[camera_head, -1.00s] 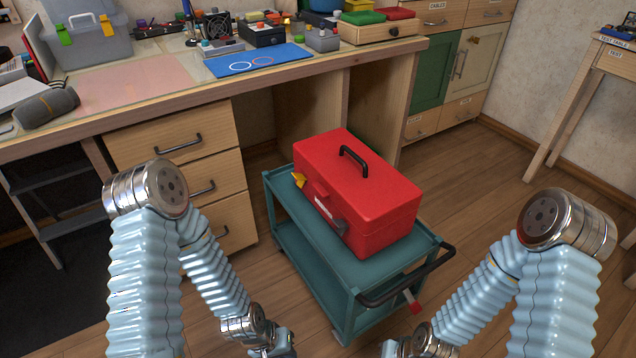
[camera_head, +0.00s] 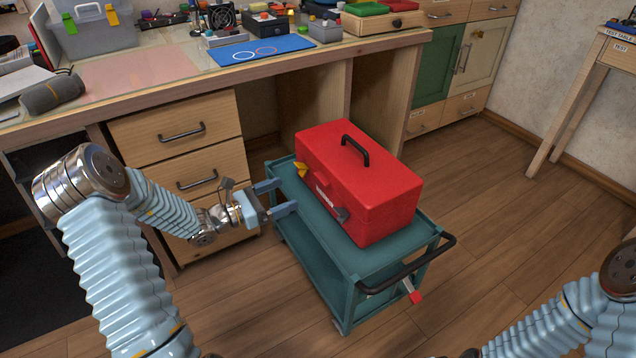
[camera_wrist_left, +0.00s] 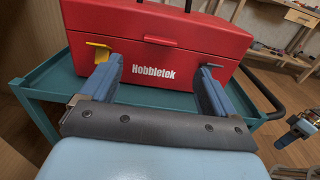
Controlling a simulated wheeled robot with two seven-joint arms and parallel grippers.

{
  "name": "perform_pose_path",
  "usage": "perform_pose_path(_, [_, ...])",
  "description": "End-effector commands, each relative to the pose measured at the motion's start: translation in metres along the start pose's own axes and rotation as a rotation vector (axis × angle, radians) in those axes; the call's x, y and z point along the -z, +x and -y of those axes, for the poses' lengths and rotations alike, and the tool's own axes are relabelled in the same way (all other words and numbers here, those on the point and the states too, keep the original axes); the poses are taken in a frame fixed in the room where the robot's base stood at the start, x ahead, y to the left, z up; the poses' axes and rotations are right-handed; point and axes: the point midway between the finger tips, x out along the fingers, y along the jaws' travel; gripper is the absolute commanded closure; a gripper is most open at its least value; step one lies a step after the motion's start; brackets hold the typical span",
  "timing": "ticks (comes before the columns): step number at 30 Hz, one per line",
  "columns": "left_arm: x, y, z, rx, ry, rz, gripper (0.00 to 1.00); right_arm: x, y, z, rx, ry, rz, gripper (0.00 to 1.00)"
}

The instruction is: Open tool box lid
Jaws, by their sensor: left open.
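A red tool box (camera_head: 362,190) with a black top handle (camera_head: 355,150) stands on a teal cart, its lid shut. A yellow latch (camera_head: 301,170) sticks out at the left of its front, and a dark latch (camera_head: 341,214) is at the right. My left gripper (camera_head: 287,196) is open and empty, just in front of the box near the yellow latch. In the left wrist view, the box front (camera_wrist_left: 155,72) lies beyond the two spread fingers, with the yellow latch (camera_wrist_left: 98,50) close to the left finger.
The teal cart (camera_head: 345,262) has a black push handle (camera_head: 410,268) at its right end. A wooden desk with drawers (camera_head: 185,155) stands behind and to the left. Open wooden floor lies to the right of the cart.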

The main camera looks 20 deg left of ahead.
Motion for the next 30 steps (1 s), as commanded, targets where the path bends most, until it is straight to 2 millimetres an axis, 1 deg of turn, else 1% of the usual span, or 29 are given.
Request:
perform_pose_path(1, [0.000, 0.013, 0.001, 0.004, 0.000, 0.002, 0.11, 0.000, 0.000, 0.000, 0.000, 0.000, 0.000, 1.00])
perform_pose_path(6, [0.000, 0.053, 0.002, 0.005, -0.001, 0.001, 0.11, 0.000, 0.000, 0.000, 0.000, 0.000, 0.000, 1.00])
perform_pose_path(9, [0.001, 0.073, 0.002, 0.005, 0.000, 0.000, 0.11, 0.000, 0.000, 0.000, 0.000, 0.000, 0.001, 1.00])
perform_pose_path(13, [0.001, 0.091, 0.001, 0.003, 0.000, -0.001, 0.11, 0.000, -0.001, 0.000, 0.000, 0.000, 0.001, 1.00])
perform_pose_path(18, [0.001, 0.101, 0.001, 0.002, 0.001, -0.002, 0.11, 0.000, -0.001, 0.000, 0.000, 0.000, 0.001, 1.00])
perform_pose_path(26, [0.001, 0.102, 0.001, 0.002, 0.000, -0.002, 0.11, 0.000, -0.001, 0.000, 0.000, 0.000, 0.001, 1.00])
perform_pose_path(30, [0.001, 0.102, 0.001, 0.002, 0.000, -0.003, 0.32, 0.000, -0.001, 0.000, 0.000, 0.000, 0.001, 1.00])
